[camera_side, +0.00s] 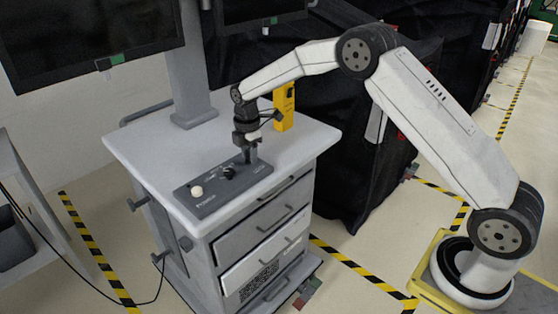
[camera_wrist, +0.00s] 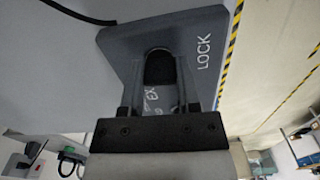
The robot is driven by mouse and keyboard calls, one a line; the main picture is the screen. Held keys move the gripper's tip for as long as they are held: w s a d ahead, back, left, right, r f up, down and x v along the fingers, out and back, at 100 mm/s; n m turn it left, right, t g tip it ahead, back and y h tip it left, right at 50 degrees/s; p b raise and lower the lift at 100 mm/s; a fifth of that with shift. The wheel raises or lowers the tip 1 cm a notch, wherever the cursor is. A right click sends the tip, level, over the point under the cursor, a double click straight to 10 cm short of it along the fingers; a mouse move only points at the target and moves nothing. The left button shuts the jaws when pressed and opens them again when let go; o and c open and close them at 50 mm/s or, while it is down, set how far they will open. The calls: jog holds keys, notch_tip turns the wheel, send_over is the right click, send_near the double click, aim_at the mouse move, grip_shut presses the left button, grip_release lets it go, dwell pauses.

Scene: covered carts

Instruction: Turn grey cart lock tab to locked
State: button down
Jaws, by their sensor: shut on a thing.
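The grey cart (camera_side: 215,215) stands in the middle of the side view. A dark grey control panel (camera_side: 211,207) lies on its top, with a white knob (camera_side: 197,191) and a black dial (camera_side: 228,172). My gripper (camera_side: 251,157) points down at the panel's right end. In the wrist view my gripper (camera_wrist: 158,104) is shut on a grey lock tab (camera_wrist: 160,97) with pale, partly readable marks. A dark rounded part (camera_wrist: 160,68) shows just beyond the tab. The panel end (camera_wrist: 120,45) bears the word LOCK beside them. My fingers hide part of the tab, and I cannot tell its setting.
A yellow device (camera_side: 284,108) stands upright on the cart top behind my gripper. A monitor post (camera_side: 187,70) rises at the back left. Black-covered carts (camera_side: 345,160) stand behind on the right.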

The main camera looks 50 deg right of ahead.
jog(key=m, duration=0.4)
jog(key=shift+m, duration=0.3)
jog(key=m, duration=0.9)
jog(key=shift+r+m, duration=0.1)
jog(key=shift+m, duration=1.7)
jog(key=shift+c, duration=1.6)
grip_release()
